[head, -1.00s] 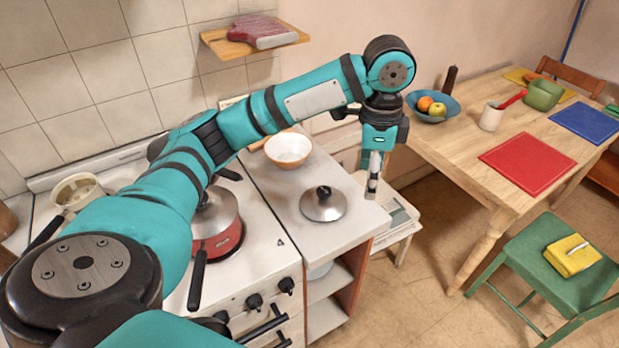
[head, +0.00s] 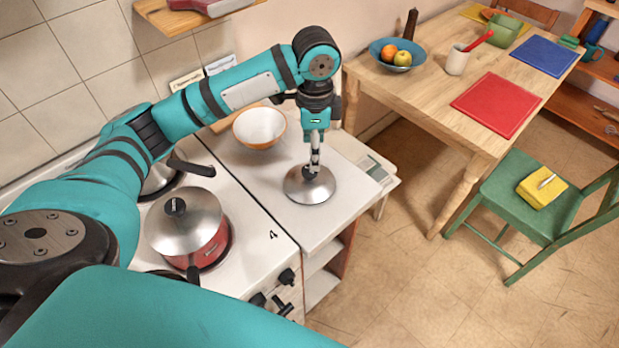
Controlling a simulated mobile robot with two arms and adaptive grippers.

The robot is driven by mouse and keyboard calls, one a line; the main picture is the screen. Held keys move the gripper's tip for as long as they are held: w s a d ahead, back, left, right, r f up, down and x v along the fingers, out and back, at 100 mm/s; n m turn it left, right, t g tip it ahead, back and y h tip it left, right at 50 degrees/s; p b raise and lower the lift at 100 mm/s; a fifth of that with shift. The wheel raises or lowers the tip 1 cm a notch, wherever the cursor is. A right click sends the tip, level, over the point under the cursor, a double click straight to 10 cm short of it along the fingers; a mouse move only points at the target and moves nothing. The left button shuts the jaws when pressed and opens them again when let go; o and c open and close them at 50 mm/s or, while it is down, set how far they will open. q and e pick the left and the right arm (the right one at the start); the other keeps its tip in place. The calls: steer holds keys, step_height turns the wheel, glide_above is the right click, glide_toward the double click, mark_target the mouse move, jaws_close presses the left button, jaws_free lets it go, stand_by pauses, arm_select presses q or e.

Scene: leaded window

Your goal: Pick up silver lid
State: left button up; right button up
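A round silver lid (head: 311,188) with a dark knob lies on the white counter beside the stove. My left gripper (head: 313,165) points straight down over it, with its fingertips at the knob. From this angle the fingers line up one behind the other, so I cannot tell whether they are open or closed on the knob. The lid looks flat on the counter. A second silver lid (head: 184,224) with a dark knob sits on a red pot (head: 210,249) on the stove. My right gripper is not in view.
A white and orange bowl (head: 259,127) stands on the counter left of my gripper. A wooden table (head: 430,100) with a fruit bowl (head: 391,53), a red mat (head: 497,104) and a mug stands to the right. A green chair (head: 515,200) stands before it.

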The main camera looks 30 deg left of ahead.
mark_target(309, 170)
arm_select(q)
steer(key=f, duration=0.2)
steer(key=shift+a+f, duration=0.25)
steer(key=shift+f, duration=0.05)
steer(key=shift+d+f, duration=0.1)
steer(key=shift+f, duration=0.35)
steer(key=f+p, duration=0.1)
steer(key=f, duration=0.1)
steer(key=a+f+p, duration=0.1)
steer(key=f, duration=0.1)
steer(key=shift+s+f, duration=0.1)
steer(key=shift+f, duration=0.35)
steer(key=shift+d, duration=0.1)
steer(key=c, duration=0.3)
jaws_close()
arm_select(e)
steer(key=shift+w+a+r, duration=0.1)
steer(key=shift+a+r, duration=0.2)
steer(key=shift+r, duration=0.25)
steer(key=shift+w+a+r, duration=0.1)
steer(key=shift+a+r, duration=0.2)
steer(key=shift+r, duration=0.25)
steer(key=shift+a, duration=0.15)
